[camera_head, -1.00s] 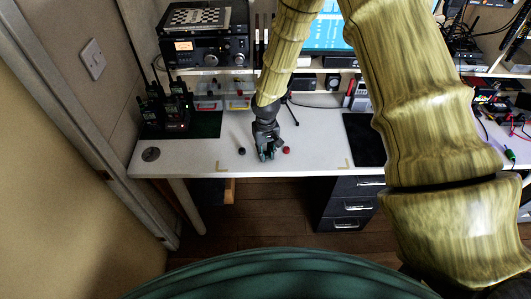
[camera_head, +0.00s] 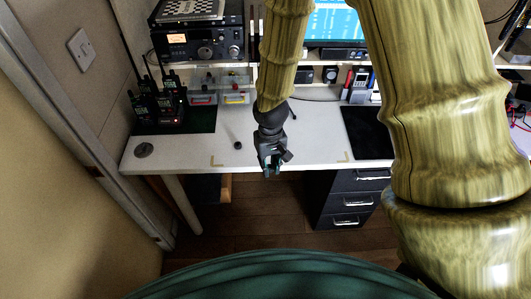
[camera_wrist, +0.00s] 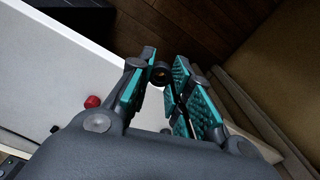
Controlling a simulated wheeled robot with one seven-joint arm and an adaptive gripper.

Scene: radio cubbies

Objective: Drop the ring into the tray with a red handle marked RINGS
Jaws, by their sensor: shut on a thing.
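My gripper (camera_head: 271,171) hangs at the front edge of the white desk. In the wrist view its green-padded fingers (camera_wrist: 160,85) are shut on a small dark ring (camera_wrist: 160,72), which sits near the fingertips with its brownish hole showing. The ring is not distinct in the head view. A clear tray with a red handle (camera_head: 204,99) is in the cubby under the radio, behind and left of my gripper.
A small black knob (camera_head: 238,145) lies on the desk (camera_head: 190,155); a red knob (camera_wrist: 93,101) lies there too. Handheld radios (camera_head: 165,105) stand on a green mat at left. A black mat (camera_head: 369,132) lies at right. Drawers (camera_head: 350,200) are below.

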